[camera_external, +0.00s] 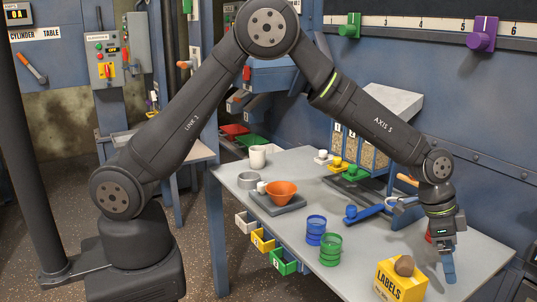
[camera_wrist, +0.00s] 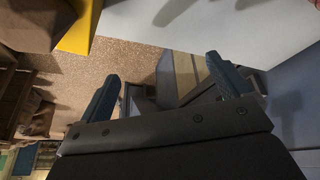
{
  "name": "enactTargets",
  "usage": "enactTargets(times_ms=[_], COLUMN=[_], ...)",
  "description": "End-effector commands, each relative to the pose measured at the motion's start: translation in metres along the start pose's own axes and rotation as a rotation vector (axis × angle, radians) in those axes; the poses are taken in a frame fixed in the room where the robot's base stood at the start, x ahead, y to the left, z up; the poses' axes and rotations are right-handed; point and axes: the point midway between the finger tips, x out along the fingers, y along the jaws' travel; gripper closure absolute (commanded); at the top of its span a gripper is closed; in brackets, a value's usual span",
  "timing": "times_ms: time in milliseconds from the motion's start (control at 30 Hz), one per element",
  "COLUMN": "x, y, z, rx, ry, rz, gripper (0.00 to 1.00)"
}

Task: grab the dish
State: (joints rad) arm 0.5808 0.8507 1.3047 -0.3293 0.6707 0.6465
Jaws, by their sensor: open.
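An orange bowl-shaped dish (camera_external: 281,190) sits on a grey scale-like base (camera_external: 278,203) on the left part of the table. A shallow grey round dish (camera_external: 248,180) stands just behind and left of it. I cannot tell which of the two the task means. My gripper (camera_external: 449,272) points down at the right end of the table, far from both dishes. In the wrist view my gripper (camera_wrist: 165,78) shows its two blue fingers spread wide with nothing between them. Neither dish shows in the wrist view.
A yellow LABELS box (camera_external: 400,282) with a brown lump (camera_external: 404,265) on top stands left of my gripper. Blue (camera_external: 316,229) and green (camera_external: 330,249) cups stand mid-table. A blue lever (camera_external: 372,211) and grain bins (camera_external: 360,150) lie behind. A white cup (camera_external: 258,156) stands at the back left.

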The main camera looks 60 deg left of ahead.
Motion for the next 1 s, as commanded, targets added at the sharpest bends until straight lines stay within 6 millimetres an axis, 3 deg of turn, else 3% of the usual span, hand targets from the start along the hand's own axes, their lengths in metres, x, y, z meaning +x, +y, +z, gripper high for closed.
enactTargets(times_ms=[133,233,367,467,500,567,767,867,1000], x=[-0.007,-0.032,-0.086,-0.140,-0.152,-0.153,-0.182,-0.202,-0.234], y=[0.000,0.001,0.004,0.007,-0.001,-0.029,-0.107,-0.148,-0.200], z=[-0.004,-0.015,-0.037,-0.059,-0.058,-0.036,0.025,0.066,0.137], rx=[0.001,0.001,0.003,0.003,0.002,0.020,0.099,0.143,0.210], ry=[0.003,0.008,0.011,0.011,0.002,-0.019,-0.069,-0.104,-0.164], rz=[-0.001,-0.003,-0.004,-0.004,-0.008,-0.024,-0.069,-0.088,-0.103], gripper=[0.05,0.05,0.05,0.05,0.05,0.05,0.05,0.05,0.05])
